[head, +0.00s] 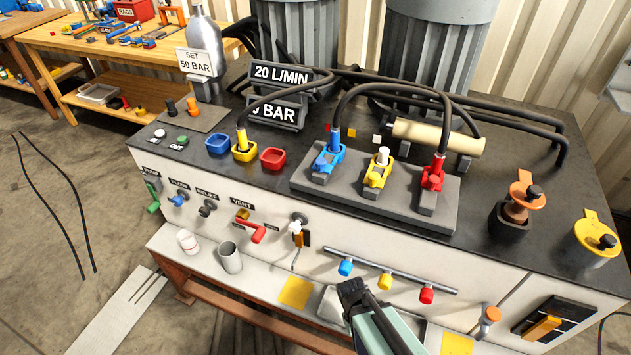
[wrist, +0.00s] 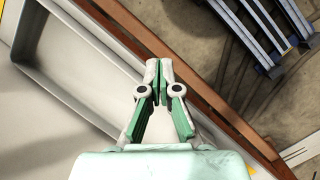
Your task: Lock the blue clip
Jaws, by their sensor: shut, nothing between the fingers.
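The blue clip (head: 328,158) sits on the grey plate (head: 405,209) on top of the dark bench, at the left of a row with a yellow clip (head: 377,173) and a red clip (head: 432,179). A black hose rises from the blue clip. I cannot tell whether its lever is locked. My gripper (head: 350,289) is below and in front of the bench top, well apart from the blue clip. In the wrist view my gripper (wrist: 161,83) has its fingertips together with nothing between them, over the lower shelf's edge.
Black hoses arch over the clips from behind. A rail with blue, yellow and red knobs (head: 385,282) runs along the bench front near my gripper. A grey tray (wrist: 62,85) lies under my gripper. A mug (head: 230,258) stands on the lower shelf.

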